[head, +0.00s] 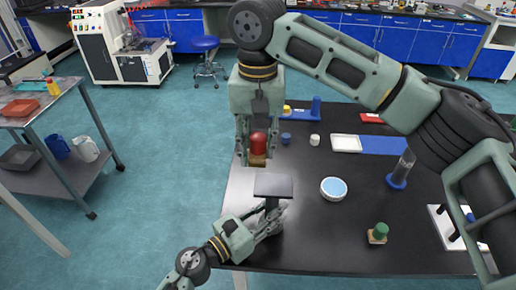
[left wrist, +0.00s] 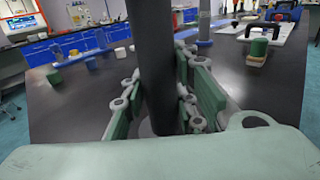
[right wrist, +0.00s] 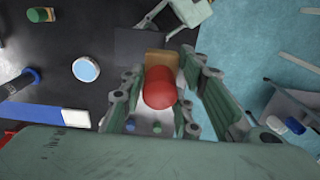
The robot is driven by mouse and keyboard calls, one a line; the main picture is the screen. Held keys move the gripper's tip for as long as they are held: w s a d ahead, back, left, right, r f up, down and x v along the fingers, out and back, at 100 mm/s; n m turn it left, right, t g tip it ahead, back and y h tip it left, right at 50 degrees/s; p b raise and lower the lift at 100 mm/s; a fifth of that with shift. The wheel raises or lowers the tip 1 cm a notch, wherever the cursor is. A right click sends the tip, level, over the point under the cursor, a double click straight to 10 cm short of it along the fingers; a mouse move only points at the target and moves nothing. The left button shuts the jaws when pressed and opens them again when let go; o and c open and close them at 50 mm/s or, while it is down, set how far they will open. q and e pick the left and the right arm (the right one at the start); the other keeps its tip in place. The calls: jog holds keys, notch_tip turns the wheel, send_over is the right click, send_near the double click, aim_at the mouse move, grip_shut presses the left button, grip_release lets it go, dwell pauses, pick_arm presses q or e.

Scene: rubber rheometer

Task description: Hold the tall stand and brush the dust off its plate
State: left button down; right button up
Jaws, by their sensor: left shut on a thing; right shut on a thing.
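The tall stand has a dark square plate (head: 273,185) on top, near the table's left front edge. My left gripper (head: 274,216) is shut on its column (left wrist: 152,75) below the plate. The stand looks upright. My right gripper (head: 258,156) is shut on a brush (head: 258,142) with a red handle and tan lower end. It points down, just beyond the plate in the head view. In the right wrist view the brush (right wrist: 160,88) overlaps the edge of the plate (right wrist: 138,45); I cannot tell whether they touch. No dust can be made out.
A grey cart (head: 60,110) stands left, across free floor.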

dwell(0.3)
pick_arm(q)
jog(key=c, duration=1.3)
grip_release()
jog(key=shift+c, duration=0.2)
